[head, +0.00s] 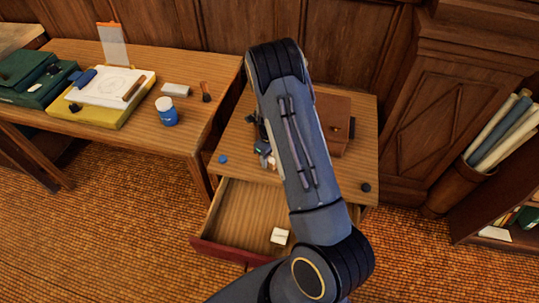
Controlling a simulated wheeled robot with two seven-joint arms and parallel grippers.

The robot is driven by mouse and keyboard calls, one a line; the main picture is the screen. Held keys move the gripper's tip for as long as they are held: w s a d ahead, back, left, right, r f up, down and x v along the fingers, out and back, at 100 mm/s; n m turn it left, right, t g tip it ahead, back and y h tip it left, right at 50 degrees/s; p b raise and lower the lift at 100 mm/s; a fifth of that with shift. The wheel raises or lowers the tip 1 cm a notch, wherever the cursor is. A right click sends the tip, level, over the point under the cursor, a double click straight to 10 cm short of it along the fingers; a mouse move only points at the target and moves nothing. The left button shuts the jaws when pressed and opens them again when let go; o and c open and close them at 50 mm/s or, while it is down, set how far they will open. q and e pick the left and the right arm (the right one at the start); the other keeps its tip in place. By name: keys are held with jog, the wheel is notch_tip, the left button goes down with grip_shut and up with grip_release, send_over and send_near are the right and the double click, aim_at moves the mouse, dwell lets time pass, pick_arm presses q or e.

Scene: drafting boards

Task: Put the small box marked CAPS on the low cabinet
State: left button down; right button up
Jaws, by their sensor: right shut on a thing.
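The low cabinet (238,140) stands in the middle of the head view, with its drawer (240,205) pulled open. My right arm crosses in front of it and hides much of its top. My right gripper (264,153) is at the cabinet top, left of the arm, partly hidden. It is shut on a small pale thing (271,163), of which little shows; I cannot read a mark on it or tell whether it touches the top. A small white box (279,236) lies in the open drawer; its marking is not readable. My left gripper is out of view.
On the cabinet are a brown leather case (337,119), a blue round thing (222,159) and a dark round thing (366,187). The desk at left holds a blue jar (166,111), a white block (176,90) and a yellow folder (100,117). Rolled papers (505,130) stand right.

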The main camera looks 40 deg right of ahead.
jog(key=shift+f, duration=0.1)
jog(key=shift+f, duration=0.1)
jog(key=shift+f, duration=0.15)
jog(key=o, duration=1)
